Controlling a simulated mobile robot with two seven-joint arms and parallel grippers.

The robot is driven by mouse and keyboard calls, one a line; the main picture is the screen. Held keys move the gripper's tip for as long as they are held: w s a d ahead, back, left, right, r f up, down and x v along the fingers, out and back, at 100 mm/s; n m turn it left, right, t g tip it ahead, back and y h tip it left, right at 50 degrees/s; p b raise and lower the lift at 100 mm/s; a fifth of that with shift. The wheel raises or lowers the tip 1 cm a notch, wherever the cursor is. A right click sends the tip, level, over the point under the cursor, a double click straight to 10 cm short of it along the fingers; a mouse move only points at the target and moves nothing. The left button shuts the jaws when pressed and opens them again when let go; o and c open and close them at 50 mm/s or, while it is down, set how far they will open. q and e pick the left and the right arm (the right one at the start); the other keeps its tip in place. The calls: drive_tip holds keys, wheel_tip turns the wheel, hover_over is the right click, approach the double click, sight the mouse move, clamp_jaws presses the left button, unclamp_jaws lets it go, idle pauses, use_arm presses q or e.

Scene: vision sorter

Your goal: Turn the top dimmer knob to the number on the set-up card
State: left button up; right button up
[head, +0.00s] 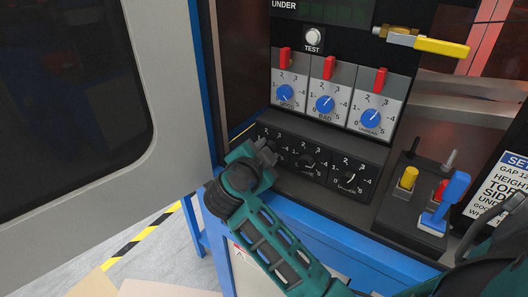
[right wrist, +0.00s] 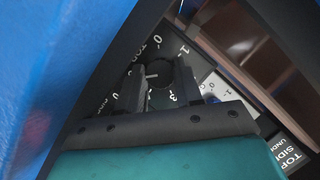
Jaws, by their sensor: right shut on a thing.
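The top dimmer knob (right wrist: 158,74) is a small black dial with a white pointer line, beside the letters "TOP" in the right wrist view. My right gripper (right wrist: 164,84) is shut on it, one finger on each side. In the head view my right gripper (head: 265,150) hides most of this dial, the leftmost of the black row. I cannot tell exactly which number the pointer faces. The set-up card (head: 505,185) stands at the right edge with its right side cut off, so its TOP number is not visible. My left gripper is not in view.
Two more black dimmer knobs (head: 306,161) sit right of the held one. Above are three blue knobs (head: 325,104) with red switches (head: 329,67). A blue lever (head: 447,196) and yellow switch (head: 407,178) stand at right. An open grey door (head: 175,100) is at left.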

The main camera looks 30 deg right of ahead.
drive_tip(key=shift+m, duration=0.3)
idle(0.4)
drive_tip(key=o, duration=1)
drive_tip(key=shift+o, duration=0.2)
wheel_tip(320, 180, up, 20)
